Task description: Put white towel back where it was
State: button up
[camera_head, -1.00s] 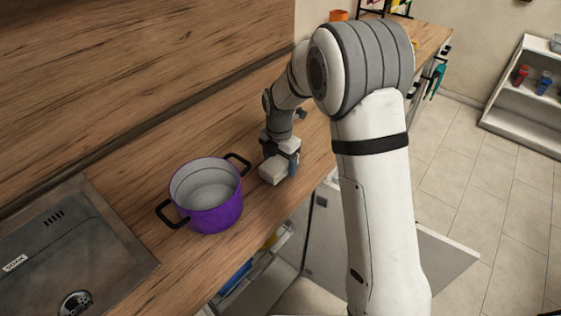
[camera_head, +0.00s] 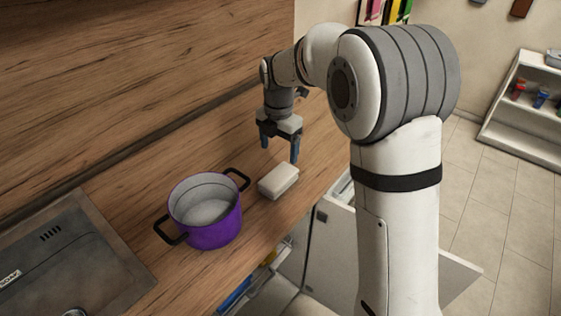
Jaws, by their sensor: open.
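A folded white towel (camera_head: 278,181) lies on the wooden counter, just right of a purple pot. My gripper (camera_head: 279,150) is above and behind the towel, apart from it. Its two blue-tipped fingers are spread and point down, with nothing between them.
The purple pot (camera_head: 206,211) with black handles stands on the counter (camera_head: 140,205) close to the towel. A dark sink (camera_head: 65,255) is at the lower left. An open drawer or door (camera_head: 330,245) shows below the counter's front edge. White shelves (camera_head: 525,120) stand at the far right.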

jog(key=s+d+r+m+t, duration=0.1)
jog(key=s+d+r+m, duration=0.6)
jog(key=s+d+m, duration=0.45)
jog(key=s+d+f+m+t, duration=0.1)
jog(key=s+d+m, duration=0.1)
jog(key=s+m, duration=0.5)
jog(key=s+d+f+m+t, duration=0.1)
jog(key=s+d+m, duration=0.2)
jog(key=s+m, duration=0.4)
jog(key=m, duration=0.3)
jog(key=shift+s+d+f, duration=0.2)
jog(key=shift+s+f, duration=0.1)
jog(key=shift+s, duration=0.1)
